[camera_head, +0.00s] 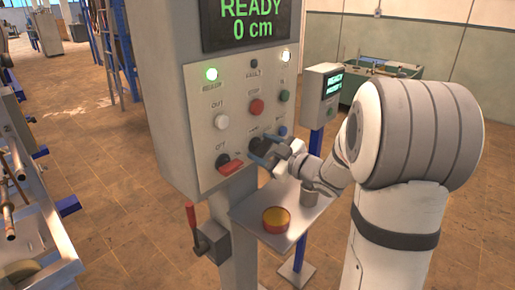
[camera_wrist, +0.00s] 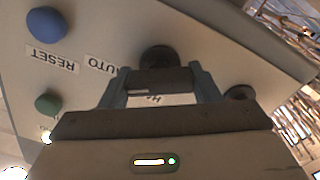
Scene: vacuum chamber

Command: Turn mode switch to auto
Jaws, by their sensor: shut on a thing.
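The mode switch is a black knob on the grey control panel (camera_head: 180,110); in the wrist view the knob (camera_wrist: 158,55) sits beside the AUTO label (camera_wrist: 104,66). My gripper (camera_head: 262,150) reaches the lower right of the panel front from the right. In the wrist view the two fingertips of my gripper (camera_wrist: 160,76) lie on either side of the knob, and the jaws are shut on it. The fingers hide most of the knob in the head view, and its exact pointing direction cannot be told.
Near the knob are a blue button (camera_wrist: 46,24), a green button (camera_wrist: 48,103) and another black knob (camera_wrist: 240,93). A red switch (camera_head: 230,167) is at the panel's lower left.

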